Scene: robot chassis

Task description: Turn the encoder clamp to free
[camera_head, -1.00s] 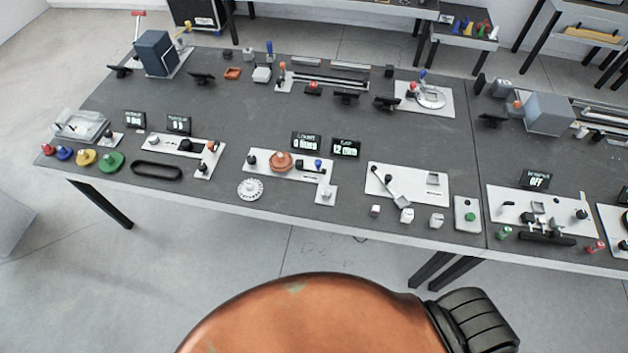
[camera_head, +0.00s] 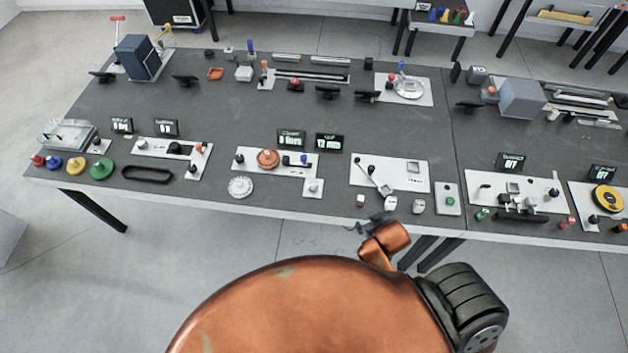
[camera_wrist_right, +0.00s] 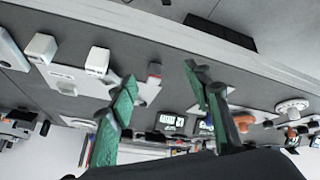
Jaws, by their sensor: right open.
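A pale panel (camera_head: 250,164) at mid-table carries an orange knob (camera_head: 267,158) and a blue-tipped lever (camera_head: 304,160) on a dark bar, with two lit displays behind it. The lever may be the encoder clamp; no label is legible. A white toothed disc (camera_head: 240,187) lies in front of the panel. My right gripper (camera_head: 371,223) is off the table's front edge, right of this panel and apart from it. In the right wrist view its green fingers (camera_wrist_right: 161,75) are spread with nothing between them. The orange knob (camera_wrist_right: 243,121) and white disc (camera_wrist_right: 292,105) show beyond them. My left gripper is out of view.
Right of the panel is a plate (camera_head: 400,175) with a slanted lever. Small white blocks (camera_head: 390,203) and a green-button box (camera_head: 447,199) stand along the front edge. Bare grey tabletop (camera_head: 225,115) lies behind the panel.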

